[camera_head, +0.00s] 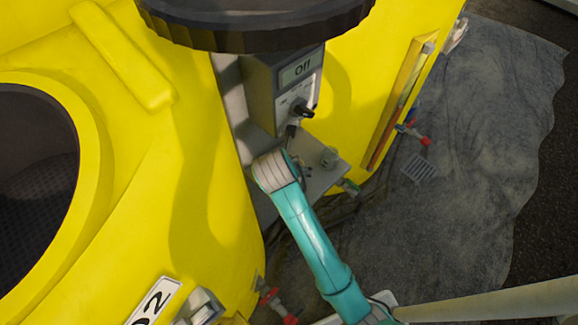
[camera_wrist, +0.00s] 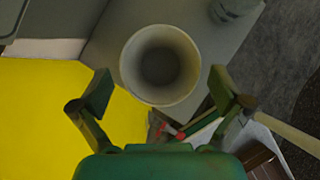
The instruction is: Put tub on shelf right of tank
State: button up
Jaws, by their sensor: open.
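A pale round tub (camera_wrist: 133,72), open at the top, shows from above in the wrist view. It appears to stand on the grey shelf (camera_wrist: 105,38), though its base is hidden. My gripper (camera_wrist: 162,76) is open, with one finger on each side of the tub's near part and visible gaps to its rim. The shelf (camera_head: 318,182) also shows in the head view, below a control box and between yellow tank walls. The yellow tank (camera_head: 195,190) fills the left there and shows in the wrist view (camera_wrist: 50,115).
The control box (camera_head: 290,85) reads "Off". A small grey fitting (camera_head: 330,157) is on the shelf's right part. Red-handled valves (camera_head: 412,132) sit low by the tanks. A dark lid (camera_head: 255,25) overhangs at the top. The right ground (camera_head: 480,150) is mostly clear.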

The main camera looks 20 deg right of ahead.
jog(key=v, duration=0.9)
jog(key=shift+s, duration=0.1)
jog(key=s+d+f+m+t+y, duration=0.1)
jog(key=s+d+f+m+t, duration=0.1)
jog(key=s+f+m, duration=0.5)
jog(key=s+d+f+m+t+y, duration=0.2)
jog(key=s+f+m+t, duration=0.15)
jog(key=s+m, duration=0.35)
jog(key=s+r+m+t, duration=0.2)
jog(key=s+r+m, duration=0.3)
jog(key=s, duration=0.5)
jog(key=s+r+m+t, duration=0.2)
jog(key=s+r+m, duration=0.3)
jog(key=s+m, duration=0.5)
jog(key=shift+d+y, duration=0.3)
jog(key=shift+d, duration=0.15)
